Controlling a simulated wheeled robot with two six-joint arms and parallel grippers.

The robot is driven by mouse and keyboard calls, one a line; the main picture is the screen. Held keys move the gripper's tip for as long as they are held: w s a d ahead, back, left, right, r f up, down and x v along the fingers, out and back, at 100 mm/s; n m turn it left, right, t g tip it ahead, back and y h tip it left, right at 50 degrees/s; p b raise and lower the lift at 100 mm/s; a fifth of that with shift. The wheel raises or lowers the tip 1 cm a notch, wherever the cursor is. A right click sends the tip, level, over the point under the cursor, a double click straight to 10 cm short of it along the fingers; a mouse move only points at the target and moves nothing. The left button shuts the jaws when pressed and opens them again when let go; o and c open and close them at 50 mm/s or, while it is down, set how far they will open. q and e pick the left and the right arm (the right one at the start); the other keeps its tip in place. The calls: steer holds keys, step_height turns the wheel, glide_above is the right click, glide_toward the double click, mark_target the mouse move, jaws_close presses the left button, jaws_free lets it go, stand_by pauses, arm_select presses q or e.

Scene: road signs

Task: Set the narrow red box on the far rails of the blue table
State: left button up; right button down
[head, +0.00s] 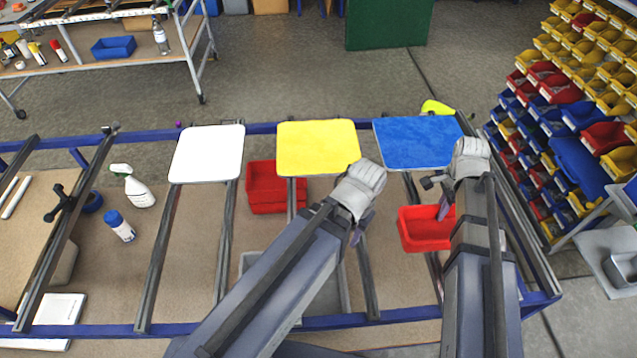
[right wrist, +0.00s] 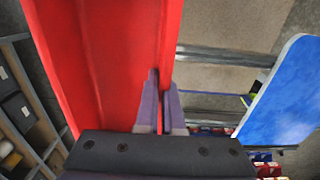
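A red box (head: 425,238) hangs at my right gripper (head: 445,208), over the right part of the blue-framed table (head: 365,319). In the right wrist view the red box (right wrist: 105,60) fills the upper left, and the right gripper's fingers (right wrist: 162,108) are closed on its wall. In the head view the box is just nearer than the blue panel (head: 418,142). My left gripper (head: 362,222) is near the middle, below the yellow panel (head: 318,147); its wrist hides most of its fingers. Grey rails (head: 366,275) run across the frame from near to far.
A spray bottle (head: 138,190) and a blue-capped can (head: 120,228) stand at left. A rack of coloured bins (head: 575,115) stands at right. The panels cover parts of the far rails.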

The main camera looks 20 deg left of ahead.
steer(key=shift+s+d, duration=0.15)
steer(key=shift+f+b, duration=0.35)
steer(key=shift+b, duration=0.05)
step_height(320, 180, down, 9)
steer(key=b, duration=0.9)
steer(key=shift+f, duration=0.15)
steer(key=shift+f+b, duration=0.2)
steer(key=shift+b, duration=0.15)
steer(key=c, duration=1)
jaws_free()
steer(key=shift+c, duration=0.2)
steer(key=shift+r, duration=0.1)
